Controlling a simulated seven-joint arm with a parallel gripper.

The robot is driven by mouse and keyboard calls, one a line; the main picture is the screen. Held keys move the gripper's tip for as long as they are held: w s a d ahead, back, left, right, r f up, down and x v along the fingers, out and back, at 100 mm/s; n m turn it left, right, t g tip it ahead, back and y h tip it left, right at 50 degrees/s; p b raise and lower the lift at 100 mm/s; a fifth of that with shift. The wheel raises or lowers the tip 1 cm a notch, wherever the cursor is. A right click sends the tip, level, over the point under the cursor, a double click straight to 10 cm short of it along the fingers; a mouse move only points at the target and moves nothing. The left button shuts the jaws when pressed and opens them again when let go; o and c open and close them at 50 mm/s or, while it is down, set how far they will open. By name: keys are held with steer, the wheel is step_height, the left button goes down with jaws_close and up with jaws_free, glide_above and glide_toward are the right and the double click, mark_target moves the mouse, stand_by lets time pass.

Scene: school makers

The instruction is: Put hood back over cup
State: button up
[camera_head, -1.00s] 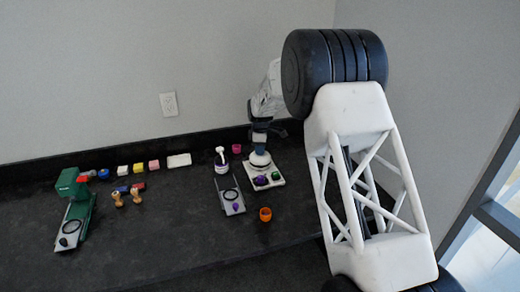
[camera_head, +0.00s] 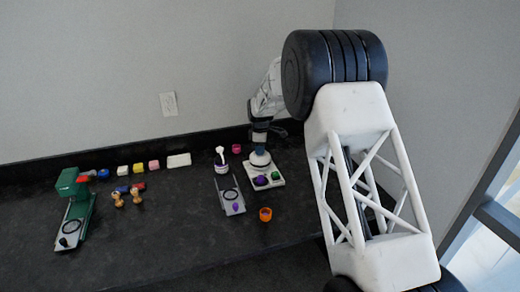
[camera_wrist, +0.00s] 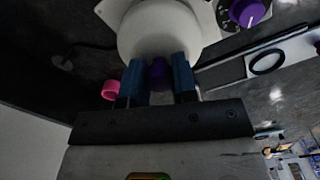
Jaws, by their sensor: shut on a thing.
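The hood looks like a white dome (camera_head: 260,160) on or just above a white base plate (camera_head: 277,180) at the back right of the counter. In the wrist view the hood (camera_wrist: 158,32) fills the top middle. My gripper (camera_wrist: 159,84) has blue fingers closed on the hood's purple knob (camera_wrist: 158,72). In the head view my gripper (camera_head: 259,150) points down at the hood's top. I cannot tell whether the hood rests on the plate. No cup shows under it; that spot is hidden by the dome.
A grey device (camera_head: 230,194) with a white-topped bottle stands left. A pink ring (camera_head: 236,148) is behind, an orange cup-like ring (camera_head: 265,214) in front. A green press (camera_head: 74,205) stands far left. The front counter is clear.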

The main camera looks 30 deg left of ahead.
steer(key=shift+f, duration=0.55)
stand_by(0.4)
steer(key=o, duration=0.7)
steer(key=shift+r, duration=0.1)
steer(key=shift+r, duration=5.4)
steer(key=shift+d, duration=0.1)
